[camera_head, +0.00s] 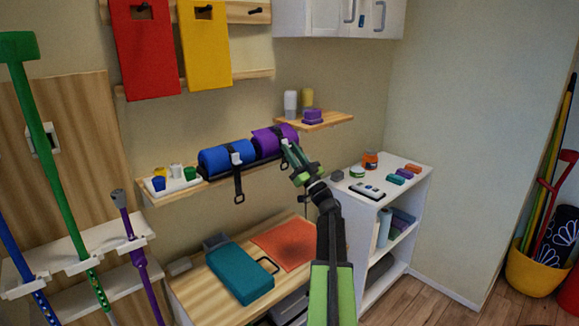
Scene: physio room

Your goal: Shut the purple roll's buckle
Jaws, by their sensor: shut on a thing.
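The purple roll (266,143) lies on the wall shelf, to the right of the blue roll (214,160). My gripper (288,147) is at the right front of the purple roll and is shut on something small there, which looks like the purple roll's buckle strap. My gripper and arm hide most of the buckle, so I cannot see whether its parts meet. The blue roll has a pale clip on its front and a dark strap with a loop (239,190) hanging down.
A white tray (158,190) with small cups is left on the shelf. Below is a wooden bench with a teal case (240,273) and an orange cloth (288,242). A white cabinet (412,190) stands right; a small shelf (316,122) is above.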

